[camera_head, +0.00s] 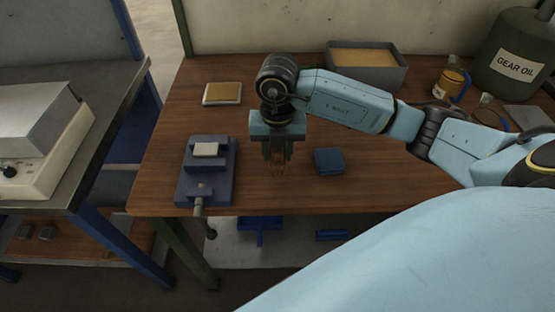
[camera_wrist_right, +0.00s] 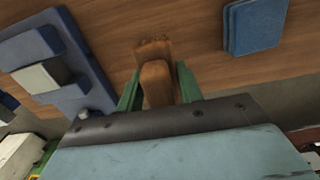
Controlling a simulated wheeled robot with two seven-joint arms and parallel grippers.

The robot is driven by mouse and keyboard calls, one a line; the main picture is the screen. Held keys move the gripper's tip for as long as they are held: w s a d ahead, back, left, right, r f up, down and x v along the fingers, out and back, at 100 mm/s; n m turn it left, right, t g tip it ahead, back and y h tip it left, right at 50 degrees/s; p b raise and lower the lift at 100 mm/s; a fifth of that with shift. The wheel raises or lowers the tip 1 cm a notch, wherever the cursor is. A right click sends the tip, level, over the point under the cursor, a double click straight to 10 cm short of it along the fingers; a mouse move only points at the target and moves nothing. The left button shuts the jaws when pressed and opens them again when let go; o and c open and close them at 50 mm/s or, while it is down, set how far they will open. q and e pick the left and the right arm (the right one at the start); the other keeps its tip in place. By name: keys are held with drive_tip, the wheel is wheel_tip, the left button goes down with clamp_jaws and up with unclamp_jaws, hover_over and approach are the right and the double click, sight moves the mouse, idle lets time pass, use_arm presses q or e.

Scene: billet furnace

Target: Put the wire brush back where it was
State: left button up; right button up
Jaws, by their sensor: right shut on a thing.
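My right gripper (camera_head: 278,150) points down over the front part of the wooden bench. Its green fingers are shut on the wire brush (camera_head: 278,169), of which a brown wooden part shows below the fingertips. In the right wrist view the brush (camera_wrist_right: 155,82) sits between the two fingers (camera_wrist_right: 157,88), with its brown end reaching toward the bench top. I cannot tell whether the brush touches the bench. Its bristles cannot be made out. My left gripper is not in view.
A blue vise (camera_head: 222,176) stands left of the gripper, and a blue block (camera_head: 329,161) lies right of it on the bench (camera_head: 255,202).

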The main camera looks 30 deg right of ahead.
sight(278, 161)
wheel_tip(278, 161, down, 4)
drive_tip(key=shift+r, duration=0.25)
drive_tip(key=shift+f, duration=0.1)
drive_tip(key=o, duration=1)
drive_tip(key=shift+c, duration=0.2)
